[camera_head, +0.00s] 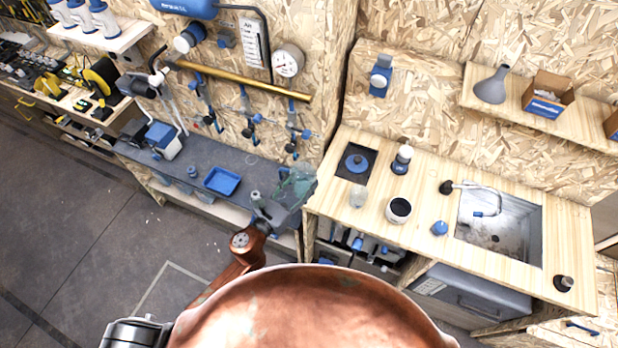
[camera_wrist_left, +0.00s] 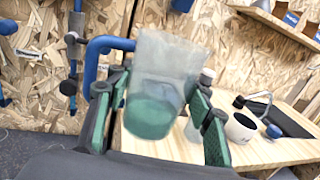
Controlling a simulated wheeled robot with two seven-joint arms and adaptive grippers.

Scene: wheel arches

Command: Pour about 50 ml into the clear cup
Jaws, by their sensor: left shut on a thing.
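A clear container (camera_wrist_left: 165,60) with green liquid in its lower part is between the fingers of my left gripper (camera_wrist_left: 158,105), which is shut on it. In the head view the container (camera_head: 298,182) looks pale green and see-through. It is held by my left gripper (camera_head: 276,207) at the left end of the wooden counter. The clear cup (camera_head: 358,196) stands upright on the counter, right of the container and apart from it. In the wrist view the cup is partly hidden behind the container and a finger. My right gripper is not in view.
A white mug with dark contents (camera_head: 398,210) stands close right of the cup. A dark square plate with a blue knob (camera_head: 357,163) and a white-and-black bottle (camera_head: 402,158) are behind. A sink (camera_head: 500,225) is at right. A blue tray (camera_head: 222,181) lies on the grey bench.

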